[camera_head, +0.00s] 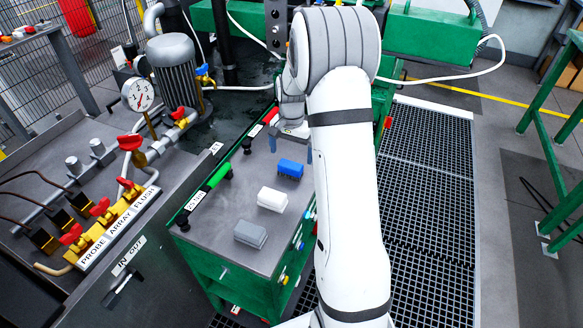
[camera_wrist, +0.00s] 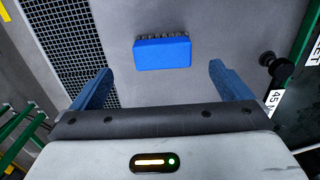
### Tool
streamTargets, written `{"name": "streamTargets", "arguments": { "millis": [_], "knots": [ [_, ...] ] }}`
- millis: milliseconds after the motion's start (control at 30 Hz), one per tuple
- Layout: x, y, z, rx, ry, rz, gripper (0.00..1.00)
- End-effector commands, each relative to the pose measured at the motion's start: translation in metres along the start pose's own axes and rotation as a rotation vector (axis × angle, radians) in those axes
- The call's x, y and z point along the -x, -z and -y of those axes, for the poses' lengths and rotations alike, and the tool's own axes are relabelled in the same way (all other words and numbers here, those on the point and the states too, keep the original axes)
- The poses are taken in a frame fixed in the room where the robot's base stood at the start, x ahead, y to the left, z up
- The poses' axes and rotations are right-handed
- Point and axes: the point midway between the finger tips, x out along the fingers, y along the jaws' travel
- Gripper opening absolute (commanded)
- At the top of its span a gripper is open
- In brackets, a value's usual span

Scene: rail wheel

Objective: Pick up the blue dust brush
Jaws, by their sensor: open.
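The blue dust brush (camera_head: 290,168) lies on the grey top of a green cabinet (camera_head: 218,238), behind a white block and a grey one. In the wrist view the blue brush (camera_wrist: 162,53) shows its bristles along the upper edge. My gripper (camera_wrist: 161,80) is open and empty, its two blue fingers wide apart. The brush is beyond the fingertips, roughly centred between them and not touched. In the head view my gripper (camera_head: 272,142) is partly hidden by my arm, above the cabinet top and left of the brush.
A white block (camera_head: 272,199) and a grey block (camera_head: 250,234) stand in a row with the brush. A green-gripped bar (camera_head: 217,177) edges the cabinet's left side. Left is a bench with a gauge (camera_head: 138,94) and red-handled valves. Floor grating (camera_head: 430,180) lies right.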

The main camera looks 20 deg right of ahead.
Motion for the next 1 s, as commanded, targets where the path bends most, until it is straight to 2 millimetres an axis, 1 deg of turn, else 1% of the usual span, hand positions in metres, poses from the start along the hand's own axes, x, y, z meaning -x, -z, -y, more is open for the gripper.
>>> {"name": "streamTargets", "arguments": {
  "millis": [100, 267, 400, 500, 600, 800, 867, 1000],
  "knots": [
    [-0.015, -0.001, 0.000, 0.000, -0.002, 0.003, 0.98],
    [-0.033, -0.001, 0.001, 0.001, -0.003, 0.004, 0.98],
    [-0.054, 0.000, 0.004, 0.002, -0.002, 0.004, 0.98],
    [-0.066, 0.000, 0.004, 0.002, -0.002, 0.002, 0.98],
    [-0.071, 0.000, 0.004, 0.003, -0.001, 0.001, 0.98],
    [-0.072, 0.000, 0.004, 0.003, 0.000, 0.001, 0.98],
    [-0.071, 0.000, 0.004, 0.003, 0.000, 0.001, 0.94],
    [-0.071, 0.000, 0.004, 0.004, -0.001, 0.001, 0.83]
  ]
}}
